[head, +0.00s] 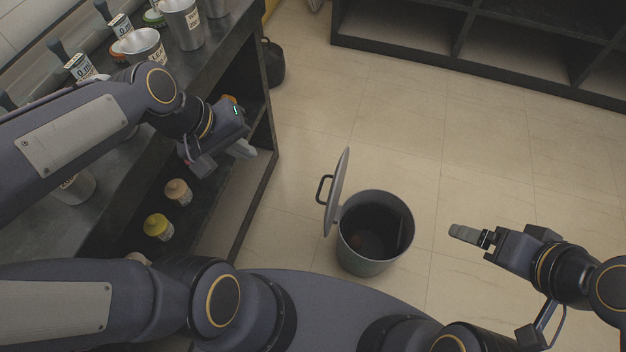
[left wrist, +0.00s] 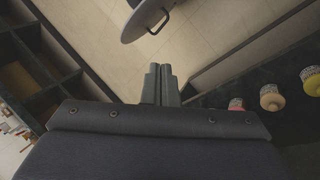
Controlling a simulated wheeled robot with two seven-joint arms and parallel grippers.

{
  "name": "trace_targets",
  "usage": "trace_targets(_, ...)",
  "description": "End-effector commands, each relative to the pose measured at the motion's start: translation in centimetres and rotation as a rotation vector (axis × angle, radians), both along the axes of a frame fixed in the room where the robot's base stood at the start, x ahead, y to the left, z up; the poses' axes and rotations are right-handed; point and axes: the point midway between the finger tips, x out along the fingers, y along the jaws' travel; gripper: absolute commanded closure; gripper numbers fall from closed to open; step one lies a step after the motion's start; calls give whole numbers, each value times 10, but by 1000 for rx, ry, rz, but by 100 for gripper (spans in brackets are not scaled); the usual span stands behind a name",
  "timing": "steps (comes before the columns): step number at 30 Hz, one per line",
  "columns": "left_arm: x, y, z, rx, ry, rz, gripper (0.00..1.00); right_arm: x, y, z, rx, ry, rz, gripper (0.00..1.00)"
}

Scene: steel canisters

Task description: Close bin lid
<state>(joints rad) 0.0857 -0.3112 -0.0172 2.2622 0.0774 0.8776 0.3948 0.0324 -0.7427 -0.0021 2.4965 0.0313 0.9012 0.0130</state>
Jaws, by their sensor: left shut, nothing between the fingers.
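A dark grey round bin (head: 372,262) stands on the floor ahead of my base, its mouth open and its inside dark. Its lid (head: 341,192) stands up on the left side of the rim, with a black handle (head: 321,190) facing left. In the left wrist view the lid (left wrist: 133,27) and handle (left wrist: 158,22) show at the top. My left gripper (head: 246,150) is shut and empty by the shelf edge, left of the lid and apart from it. My right gripper (head: 453,233) is right of the bin, apart from it; its finger opening cannot be made out.
A dark counter (head: 218,48) with metal canisters (head: 182,22) and scoops runs along the left. Yellow-capped (head: 158,227) and tan-capped (head: 178,192) jars stand on its lower shelf. A dark shelf unit (head: 480,38) stands at the back. The tiled floor around the bin is clear.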

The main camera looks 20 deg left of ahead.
Motion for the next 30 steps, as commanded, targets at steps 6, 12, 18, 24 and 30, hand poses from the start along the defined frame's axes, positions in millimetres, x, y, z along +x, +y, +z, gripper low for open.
trace_targets(6,40,4,-44,-75,165,171,100,0,0,-22,0,0,0,13)
trace_targets(12,96,7,-126,-161,407,444,100,0,0,-50,0,0,0,13)
trace_targets(18,132,4,-208,-208,616,697,100,0,0,-69,0,0,0,13)
trace_targets(24,142,2,-238,-219,687,789,100,0,0,-73,0,0,0,13)
trace_targets(30,141,-7,-259,-218,693,792,100,0,0,-83,0,0,0,13)
